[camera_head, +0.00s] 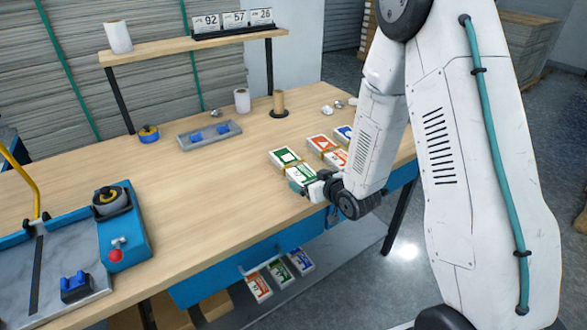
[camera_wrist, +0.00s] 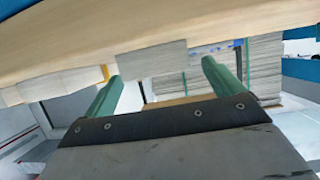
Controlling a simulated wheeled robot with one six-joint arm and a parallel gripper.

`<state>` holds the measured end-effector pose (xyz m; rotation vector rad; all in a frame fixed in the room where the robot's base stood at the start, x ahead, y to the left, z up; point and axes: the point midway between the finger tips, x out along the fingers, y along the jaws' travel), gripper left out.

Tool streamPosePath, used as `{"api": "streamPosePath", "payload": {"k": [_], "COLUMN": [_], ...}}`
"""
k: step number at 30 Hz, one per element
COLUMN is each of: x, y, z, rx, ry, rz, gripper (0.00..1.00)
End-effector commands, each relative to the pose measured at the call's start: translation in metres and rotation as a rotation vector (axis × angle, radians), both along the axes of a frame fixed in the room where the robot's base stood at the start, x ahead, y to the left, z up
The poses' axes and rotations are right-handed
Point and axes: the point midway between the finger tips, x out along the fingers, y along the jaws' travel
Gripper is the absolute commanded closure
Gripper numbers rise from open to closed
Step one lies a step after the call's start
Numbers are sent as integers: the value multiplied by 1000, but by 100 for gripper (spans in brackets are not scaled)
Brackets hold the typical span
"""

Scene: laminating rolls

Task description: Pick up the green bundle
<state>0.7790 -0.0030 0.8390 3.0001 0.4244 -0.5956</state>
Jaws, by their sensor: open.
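The green bundle (camera_head: 285,156) lies on the wooden table near its front edge: white packs with green labels and a tan band. My gripper (camera_head: 301,187) is at its near end, low over the table edge, and partly covers that end. In the wrist view my gripper (camera_wrist: 162,72) is open, its two green fingers apart with nothing clamped between them. A pale block end, seemingly the green bundle (camera_wrist: 152,60), shows ahead in the gap between the fingertips. Whether a finger touches it I cannot tell.
An orange bundle (camera_head: 321,142) and a blue bundle (camera_head: 344,132) lie close right of the green one. A grey tray (camera_head: 209,135) and a brown roll (camera_head: 279,103) stand farther back. Single packs (camera_head: 280,273) lie below the table. The table's middle is clear.

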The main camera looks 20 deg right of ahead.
Motion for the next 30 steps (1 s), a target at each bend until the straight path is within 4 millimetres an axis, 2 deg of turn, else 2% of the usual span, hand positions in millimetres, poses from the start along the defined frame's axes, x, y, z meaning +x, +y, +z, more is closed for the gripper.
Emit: {"api": "streamPosePath", "payload": {"k": [9,18,24,30], "x": [40,44,44,44], "y": [9,10,10,10], "z": [-15,-17,-17,-16], "rx": [-1,-2,-2,-1], "ry": [1,1,1,0], "rz": [1,-1,-1,-1], "gripper": [7,7,63,65]}}
